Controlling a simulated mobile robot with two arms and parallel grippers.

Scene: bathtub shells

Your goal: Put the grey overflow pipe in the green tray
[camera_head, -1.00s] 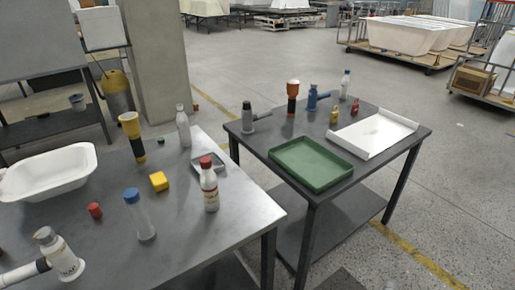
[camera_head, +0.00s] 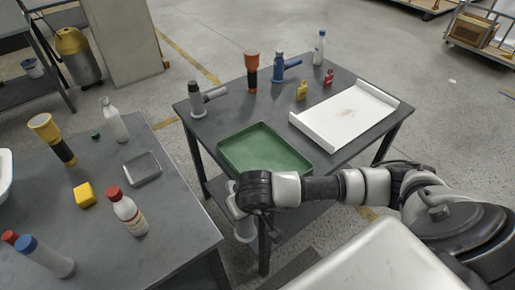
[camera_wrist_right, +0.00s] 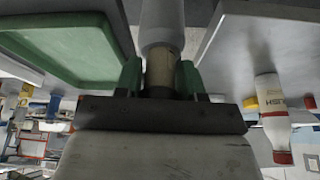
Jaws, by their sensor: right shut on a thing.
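The green tray (camera_head: 228,163) lies empty at the near left of the right-hand table; it also shows at the upper left of the right wrist view (camera_wrist_right: 78,58). My right gripper (camera_head: 250,192) is just in front of the tray's near edge. It is shut on a pale grey pipe (camera_head: 242,226), which I take for the grey overflow pipe and which hangs below the gripper, outside the tray. In the right wrist view, the pipe (camera_wrist_right: 163,22) sits between the green fingers (camera_wrist_right: 160,78). The gripper hides part of it. My left gripper is out of view.
A dark-topped grey pipe fitting (camera_head: 197,104) stands behind the tray. A blue fitting (camera_head: 280,68), an orange-topped piece (camera_head: 252,72) and a white tray (camera_head: 345,112) share that table. The left table holds a red-capped bottle (camera_head: 128,212) and a small grey tray (camera_head: 142,169). A gap separates the tables.

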